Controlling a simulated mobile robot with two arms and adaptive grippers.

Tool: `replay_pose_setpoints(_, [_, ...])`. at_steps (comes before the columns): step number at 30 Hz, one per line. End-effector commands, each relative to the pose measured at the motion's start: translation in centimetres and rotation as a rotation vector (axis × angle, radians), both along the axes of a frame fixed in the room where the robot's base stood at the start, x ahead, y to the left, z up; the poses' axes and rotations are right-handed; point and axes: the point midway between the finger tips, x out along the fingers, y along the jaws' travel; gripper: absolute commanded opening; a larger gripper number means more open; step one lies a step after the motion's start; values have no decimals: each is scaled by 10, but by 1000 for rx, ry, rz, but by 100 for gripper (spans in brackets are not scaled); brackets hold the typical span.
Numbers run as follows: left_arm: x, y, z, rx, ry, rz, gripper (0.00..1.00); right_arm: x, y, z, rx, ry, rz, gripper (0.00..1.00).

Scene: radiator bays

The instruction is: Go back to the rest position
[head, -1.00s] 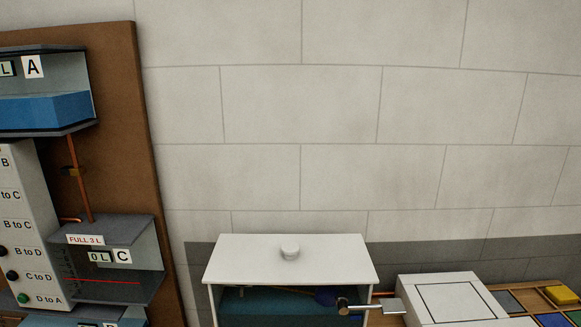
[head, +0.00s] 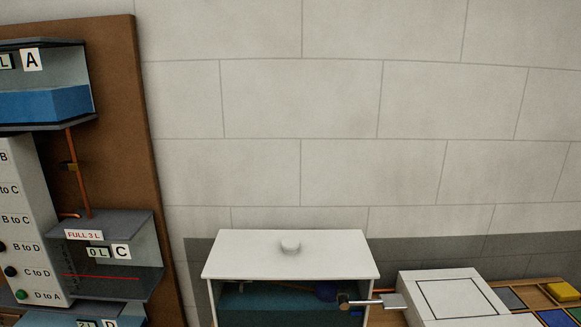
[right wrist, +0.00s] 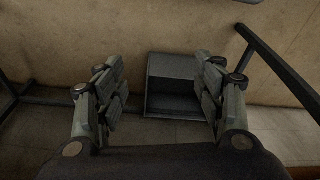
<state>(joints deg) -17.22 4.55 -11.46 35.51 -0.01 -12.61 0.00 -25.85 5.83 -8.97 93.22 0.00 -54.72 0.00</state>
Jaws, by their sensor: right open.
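My right gripper (right wrist: 163,95) shows in the right wrist view with its two fingers spread wide apart. It is open, and nothing is between the fingers. Behind the fingers is a dark box-like bin (right wrist: 172,105) near the wall, apart from the gripper. Neither gripper shows in the head view, and my left gripper is in no frame.
In the head view, a brown board (head: 150,160) carries tank A (head: 45,104), tank C (head: 135,283) and a white button panel (head: 25,190). A white cabinet (head: 225,265) with a lever (head: 370,301) stands at the bottom centre. A white box (head: 440,276) and coloured tiles sit right.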

Motion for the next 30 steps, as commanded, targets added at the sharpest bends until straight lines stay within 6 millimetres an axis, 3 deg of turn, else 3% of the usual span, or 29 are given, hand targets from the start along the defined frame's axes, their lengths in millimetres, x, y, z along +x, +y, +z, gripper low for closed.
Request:
replay_pose_setpoints(1, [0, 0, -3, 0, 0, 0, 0, -10, -1, -24, -3, 17, 2, 63])
replay_pose_setpoints(6, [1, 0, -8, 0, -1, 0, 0, -44, -6, -87, -5, 46, 8, 63])
replay_pose_setpoints(15, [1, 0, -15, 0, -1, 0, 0, -125, -20, -171, -13, 95, 20, 63])
replay_pose_setpoints(22, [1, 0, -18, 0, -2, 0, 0, -169, -29, -196, -16, 116, 26, 63])
replay_pose_setpoints(30, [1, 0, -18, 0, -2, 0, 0, -171, -30, -197, -17, 117, 26, 63])
